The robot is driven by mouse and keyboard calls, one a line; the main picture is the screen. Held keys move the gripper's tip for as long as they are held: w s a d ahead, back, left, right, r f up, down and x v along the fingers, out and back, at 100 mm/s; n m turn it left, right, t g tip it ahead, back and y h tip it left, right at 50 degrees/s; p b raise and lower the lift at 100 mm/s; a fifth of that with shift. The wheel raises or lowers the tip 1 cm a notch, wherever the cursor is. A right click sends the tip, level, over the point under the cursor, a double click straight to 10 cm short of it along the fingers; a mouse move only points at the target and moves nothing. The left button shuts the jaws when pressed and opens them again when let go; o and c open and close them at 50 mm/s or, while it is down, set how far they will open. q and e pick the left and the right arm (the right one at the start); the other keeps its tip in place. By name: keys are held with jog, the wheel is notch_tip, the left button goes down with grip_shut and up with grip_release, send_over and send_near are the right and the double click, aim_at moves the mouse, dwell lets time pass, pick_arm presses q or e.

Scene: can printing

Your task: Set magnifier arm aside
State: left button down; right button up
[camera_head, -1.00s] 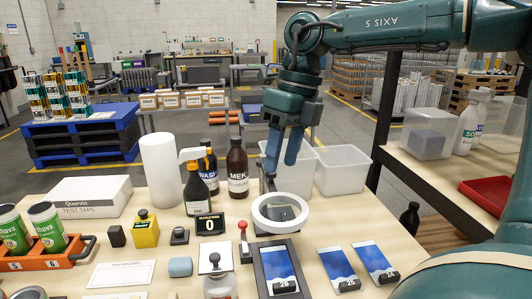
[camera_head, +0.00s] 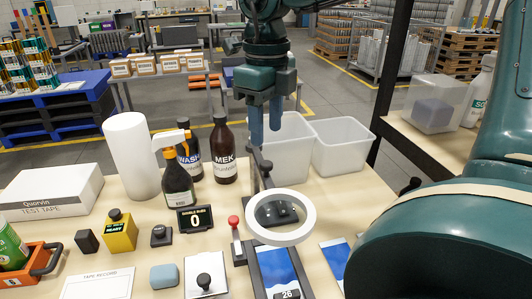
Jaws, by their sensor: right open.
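The magnifier is a white ring (camera_head: 309,225) on a dark arm (camera_head: 254,168) that rises at the back of the table. The ring hangs over a dark object and the upper end of a framed blue panel (camera_head: 277,265). My right gripper (camera_head: 266,132) points down just above and behind the top of the magnifier arm. Its two blue fingers are apart with nothing between them. Whether a finger touches the arm cannot be told. My left gripper is not in view.
Clear bins (camera_head: 342,148) stand behind and to the right. A red-knobbed lever (camera_head: 236,235) and a counter display (camera_head: 194,219) are close to the ring.

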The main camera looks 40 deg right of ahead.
aim_at(266, 163)
notch_tip(266, 163, down, 7)
jog(key=shift+f, duration=0.1)
jog(key=shift+c, duration=0.6)
jog(key=shift+w, duration=0.1)
grip_shut()
